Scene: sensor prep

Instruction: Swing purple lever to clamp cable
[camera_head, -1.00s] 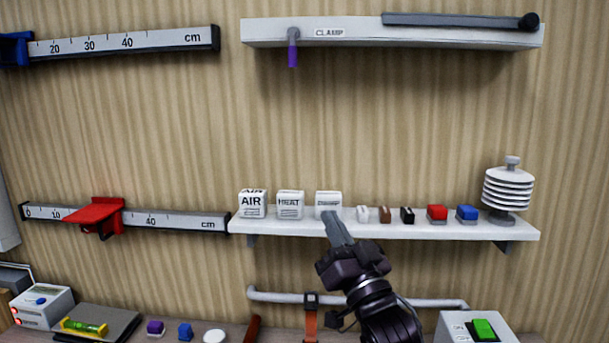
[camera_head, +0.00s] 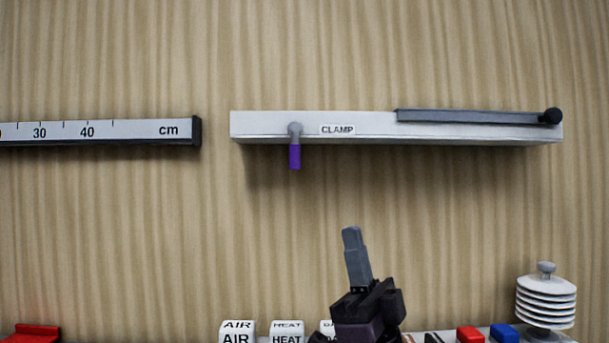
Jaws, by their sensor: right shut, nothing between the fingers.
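The purple lever (camera_head: 294,156) hangs straight down from a grey pivot on the front face of the white clamp bar (camera_head: 255,124). A label reading CLAMP (camera_head: 337,130) is just right of the pivot. A grey strip (camera_head: 470,117) with a black knob at its right end runs along the bar's right half; I cannot tell whether this is the cable. My right gripper (camera_head: 351,232) points upward, below and to the right of the lever, apart from it. It is shut and empty. My left gripper is not in view.
Below is a shelf with white AIR (camera_head: 237,333) and HEAT (camera_head: 287,333) boxes, a red block (camera_head: 470,335), a blue block (camera_head: 503,334) and a white ringed sensor shield (camera_head: 546,297). A cm ruler (camera_head: 110,131) is at left.

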